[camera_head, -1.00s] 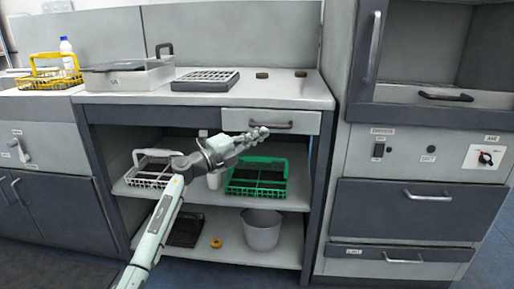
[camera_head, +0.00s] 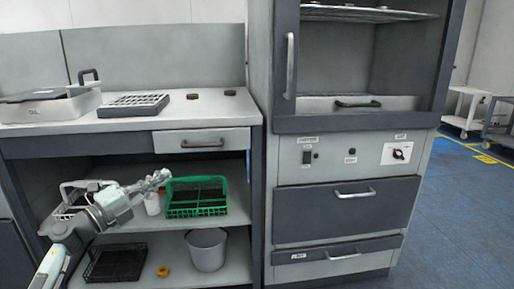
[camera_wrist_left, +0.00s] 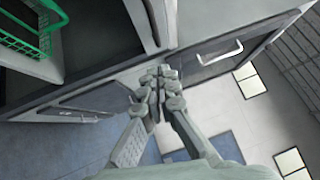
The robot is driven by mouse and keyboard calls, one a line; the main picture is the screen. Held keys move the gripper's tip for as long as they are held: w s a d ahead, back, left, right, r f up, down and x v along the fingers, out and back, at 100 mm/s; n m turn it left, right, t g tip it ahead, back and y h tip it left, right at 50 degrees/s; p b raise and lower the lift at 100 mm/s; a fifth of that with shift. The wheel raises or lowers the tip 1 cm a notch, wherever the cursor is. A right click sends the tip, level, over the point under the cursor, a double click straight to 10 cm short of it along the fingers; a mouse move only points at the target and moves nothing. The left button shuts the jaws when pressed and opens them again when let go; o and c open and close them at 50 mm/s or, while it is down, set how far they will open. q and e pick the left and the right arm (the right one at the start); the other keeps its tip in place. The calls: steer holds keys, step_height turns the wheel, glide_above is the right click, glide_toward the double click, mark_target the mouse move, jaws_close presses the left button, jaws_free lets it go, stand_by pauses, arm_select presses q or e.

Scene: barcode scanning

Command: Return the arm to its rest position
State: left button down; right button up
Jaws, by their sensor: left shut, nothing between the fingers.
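My left arm comes in from the lower left in the head view. Its gripper (camera_head: 155,182) points right, in front of the lower shelves of the bench, close to the left side of the green basket (camera_head: 196,197) in the picture. The fingers are shut and empty. In the left wrist view the shut fingers (camera_wrist_left: 160,82) show in the middle, with nothing between them. My right gripper is in neither view.
A fume cabinet with dark drawers (camera_head: 345,204) stands right of the bench. A grey bucket (camera_head: 207,250), a yellow ring (camera_head: 163,271) and a black basket (camera_head: 115,264) are on the bottom shelf. A rack (camera_head: 134,105) sits on the counter. Blue floor (camera_head: 465,215) is clear at right.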

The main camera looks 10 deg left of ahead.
arm_select(q)
steer(key=s+a+f+n+g+y+p, duration=0.25)
steer(key=s+f+n+y, duration=0.4)
steer(key=f+n, duration=0.35)
steer(key=s+a+f+n+g+y+p, duration=0.1)
steer(key=s+a+f+n+y, duration=0.3)
steer(key=f+n+y, duration=0.6)
steer(key=s+d+f+n+g+h, duration=0.1)
steer(key=s+d+f+g, duration=0.2)
steer(key=s, duration=0.4)
steer(key=s+d+f+n+g+h+p, duration=0.1)
steer(key=s+d+f+g, duration=0.3)
steer(key=s, duration=0.4)
steer(key=s+d+f+n+g+h+p, duration=0.1)
steer(key=s+d+f+g+h, duration=0.2)
steer(key=s+d+f, duration=0.3)
steer(key=shift+s+f+n+g, duration=0.35)
steer(key=shift+s+f, duration=0.45)
steer(key=shift+s, duration=0.4)
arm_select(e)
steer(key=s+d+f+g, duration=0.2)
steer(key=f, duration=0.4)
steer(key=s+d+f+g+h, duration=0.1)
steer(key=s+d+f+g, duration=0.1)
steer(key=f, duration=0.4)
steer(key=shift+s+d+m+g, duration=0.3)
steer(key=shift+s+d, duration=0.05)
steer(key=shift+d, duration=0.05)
